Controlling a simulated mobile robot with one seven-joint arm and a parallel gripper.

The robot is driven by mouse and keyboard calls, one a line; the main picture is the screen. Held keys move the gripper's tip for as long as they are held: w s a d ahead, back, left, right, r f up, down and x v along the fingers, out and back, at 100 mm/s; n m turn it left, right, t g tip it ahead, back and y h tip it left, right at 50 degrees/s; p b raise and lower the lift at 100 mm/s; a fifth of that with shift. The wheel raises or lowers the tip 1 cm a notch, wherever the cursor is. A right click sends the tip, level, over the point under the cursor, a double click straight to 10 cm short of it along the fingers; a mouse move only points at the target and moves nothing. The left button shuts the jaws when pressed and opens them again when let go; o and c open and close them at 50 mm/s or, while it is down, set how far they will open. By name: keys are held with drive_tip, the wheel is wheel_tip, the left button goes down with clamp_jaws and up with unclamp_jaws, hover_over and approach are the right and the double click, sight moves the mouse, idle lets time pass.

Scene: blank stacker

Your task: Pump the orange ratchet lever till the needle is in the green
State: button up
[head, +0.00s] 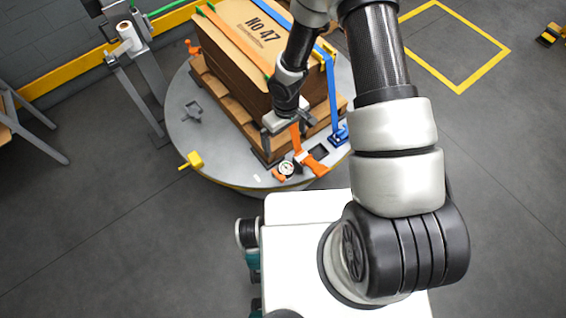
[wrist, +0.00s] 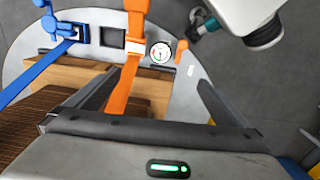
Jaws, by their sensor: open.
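The orange strap (head: 295,138) runs down the front of the carton stack to the orange ratchet (head: 315,162) on the turntable's near edge. In the wrist view the orange strap (wrist: 122,92) passes up to the orange ratchet part (wrist: 137,8) near the top edge. The round white gauge (head: 286,168) sits beside it; it also shows in the wrist view (wrist: 160,52) with a little green and red, but its needle is too small to read. My gripper (head: 289,121) is open and empty above the ratchet. Its two fingers (wrist: 155,80) stand apart around the strap's line, not visibly touching it.
Cartons (head: 252,38) stand on a wooden pallet (head: 236,112) on the grey turntable (head: 190,135). A blue strap with its ratchet (head: 340,134) lies close to the right. A yellow handle (head: 191,161) juts from the left rim. A film-roll post (head: 130,38) stands back left.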

wheel_tip(320, 180, down, 10)
drive_tip(key=b, duration=0.6)
drive_tip(key=shift+a+b, duration=0.1)
drive_tip(key=shift+b, duration=0.3)
wheel_tip(320, 180, up, 10)
drive_tip(key=p, duration=0.6)
drive_tip(key=shift+p, duration=0.4)
